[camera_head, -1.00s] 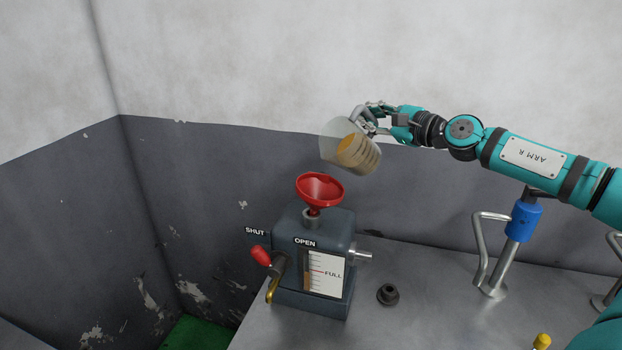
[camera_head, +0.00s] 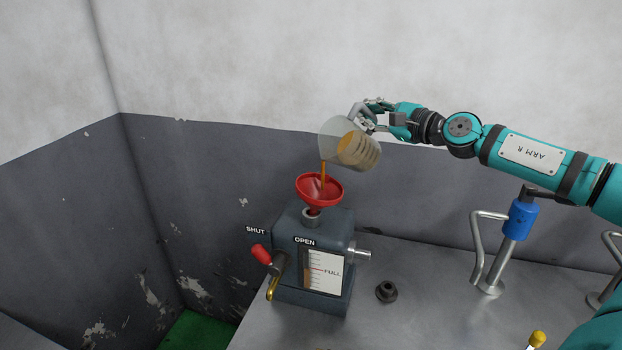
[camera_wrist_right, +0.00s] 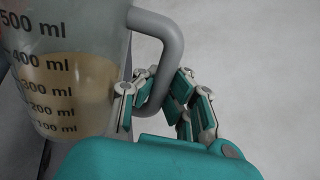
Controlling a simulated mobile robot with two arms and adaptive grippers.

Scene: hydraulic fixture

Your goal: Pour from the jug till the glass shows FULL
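The clear jug (camera_head: 352,147) holds amber oil and is tilted over the red funnel (camera_head: 319,188). A thin stream of oil runs from its lip into the funnel. My right gripper (camera_head: 368,114) is shut on the jug's grey handle. In the right wrist view the jug (camera_wrist_right: 68,75) shows millilitre marks, with oil near the 400 ml mark, and my right gripper (camera_wrist_right: 160,100) is at the handle. The funnel stands in the top of the grey tank (camera_head: 314,262). The sight glass (camera_head: 307,270) beside the FULL scale shows amber low down, below the red FULL line. My left gripper is not in view.
A red-handled lever (camera_head: 261,254) sits on the tank's left side, near the SHUT and OPEN labels. A black cap (camera_head: 386,291) lies on the metal bench (camera_head: 420,300). A blue-collared post with a metal handle (camera_head: 521,220) stands to the right.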

